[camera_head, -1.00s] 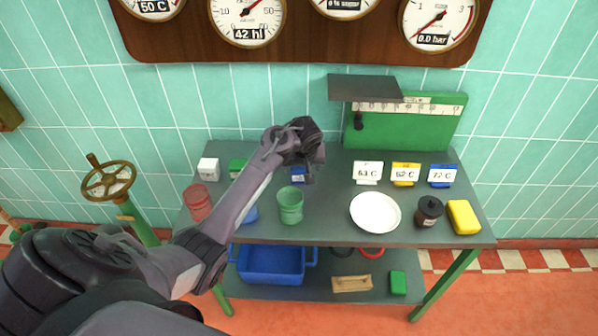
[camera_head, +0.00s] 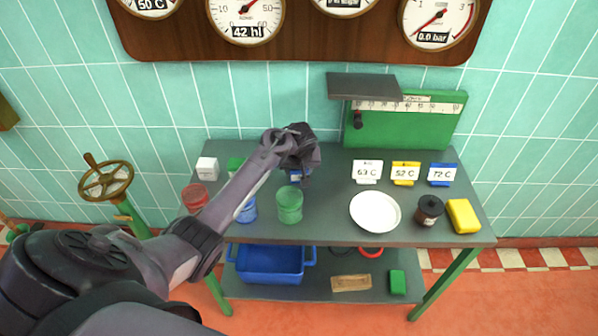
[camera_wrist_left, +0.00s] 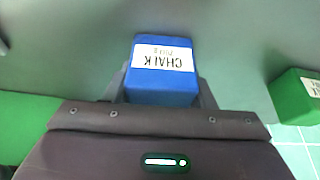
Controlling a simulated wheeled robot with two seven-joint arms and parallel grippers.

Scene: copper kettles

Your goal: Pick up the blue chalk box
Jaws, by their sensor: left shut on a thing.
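The blue chalk box (camera_wrist_left: 163,82) has a white label reading CHALK, seen upside down in the left wrist view. It sits between the fingers of my left gripper (camera_wrist_left: 163,92), which is shut on it. In the head view my left gripper (camera_head: 296,165) hangs over the back middle of the grey table (camera_head: 330,200) and covers most of the blue chalk box (camera_head: 294,177). Whether the box touches the table top is hard to tell. My right gripper is not in view.
A green box (camera_head: 235,163) and a white box (camera_head: 207,169) stand left of the gripper. A green cup (camera_head: 289,205) stands in front, with a blue cup (camera_head: 247,210) and red cup (camera_head: 195,198) beside it. A white plate (camera_head: 375,212) and temperature signs (camera_head: 405,173) are to the right.

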